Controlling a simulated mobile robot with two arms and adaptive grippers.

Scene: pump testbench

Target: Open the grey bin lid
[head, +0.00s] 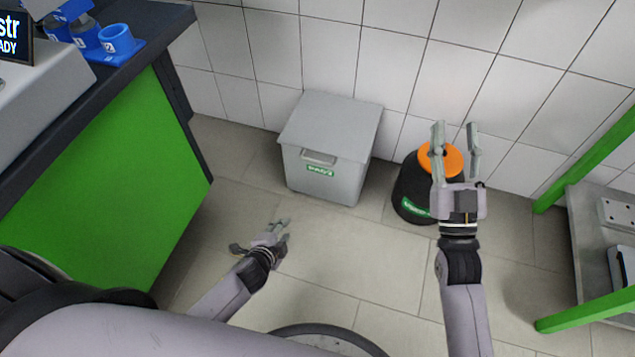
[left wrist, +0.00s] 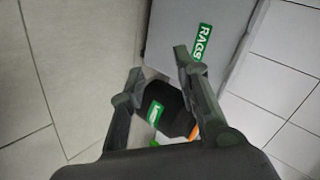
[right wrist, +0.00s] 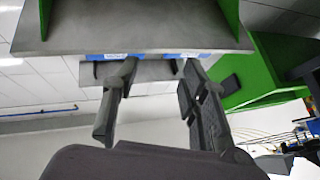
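The grey bin (head: 335,175) stands on the floor against the tiled wall in the head view. Its flat grey lid (head: 332,122) lies shut on top, with a handle (head: 318,158) at the front edge above a green label. The bin (left wrist: 215,20) also shows in the left wrist view, its label reading RAGS. My left gripper (head: 286,228) is open and empty, in front of the bin and lower left of it, apart from it. My right gripper (head: 456,128) is open and empty, raised to the right of the bin, and hides part of the black bin.
A black bin (head: 411,185) with an orange top (head: 455,160) stands right of the grey bin. A green bench (head: 110,180) with a dark top is at left. A green-framed shelf (head: 590,240) is at right. Floor before the grey bin is clear.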

